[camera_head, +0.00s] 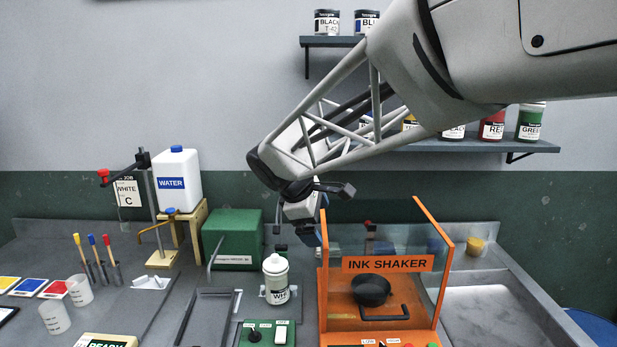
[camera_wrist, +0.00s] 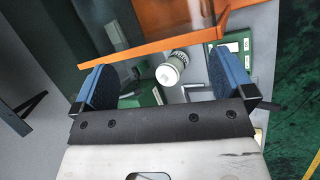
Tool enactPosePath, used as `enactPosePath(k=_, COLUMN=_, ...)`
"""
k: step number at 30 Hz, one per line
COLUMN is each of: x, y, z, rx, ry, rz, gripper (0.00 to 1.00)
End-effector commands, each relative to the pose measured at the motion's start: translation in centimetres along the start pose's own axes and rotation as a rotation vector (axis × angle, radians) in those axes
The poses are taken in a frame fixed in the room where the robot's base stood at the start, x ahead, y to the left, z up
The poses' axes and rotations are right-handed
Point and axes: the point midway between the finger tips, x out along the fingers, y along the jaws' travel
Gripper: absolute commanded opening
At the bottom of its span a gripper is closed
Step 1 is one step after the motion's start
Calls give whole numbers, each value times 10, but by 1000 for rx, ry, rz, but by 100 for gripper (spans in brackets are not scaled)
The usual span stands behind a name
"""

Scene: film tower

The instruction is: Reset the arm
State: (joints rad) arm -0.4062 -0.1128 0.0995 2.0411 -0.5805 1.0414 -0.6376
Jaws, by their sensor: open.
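My gripper (camera_head: 306,226) hangs above the bench, just left of the orange ink shaker (camera_head: 388,264). In the wrist view its two blue fingers (camera_wrist: 160,88) are wide apart with nothing between them. A white-capped ink bottle (camera_head: 276,280) stands upright on the bench, below and left of my gripper. The same bottle (camera_wrist: 172,68) shows in the wrist view beyond the fingers, apart from them. My arm reaches in from the upper right in the head view.
The shaker's clear panel and orange frame stand close to my gripper. A green box (camera_head: 233,238), a water jug (camera_head: 177,181) on a wooden stand and a switch panel (camera_head: 266,334) are nearby. Shelves with ink cans (camera_head: 492,125) are on the wall. A grey sink (camera_head: 500,310) is at right.

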Motion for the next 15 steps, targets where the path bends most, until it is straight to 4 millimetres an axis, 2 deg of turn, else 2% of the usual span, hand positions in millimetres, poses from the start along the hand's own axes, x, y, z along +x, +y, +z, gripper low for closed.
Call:
enactPosePath(k=1, x=0, y=-6, z=13, rx=41, ry=8, rz=-10, gripper=100)
enactPosePath(k=8, x=5, y=-40, z=64, rx=245, ry=42, rz=-72, gripper=100)
enactPosePath(k=15, x=10, y=-86, z=116, rx=489, ry=77, rz=-143, gripper=100)
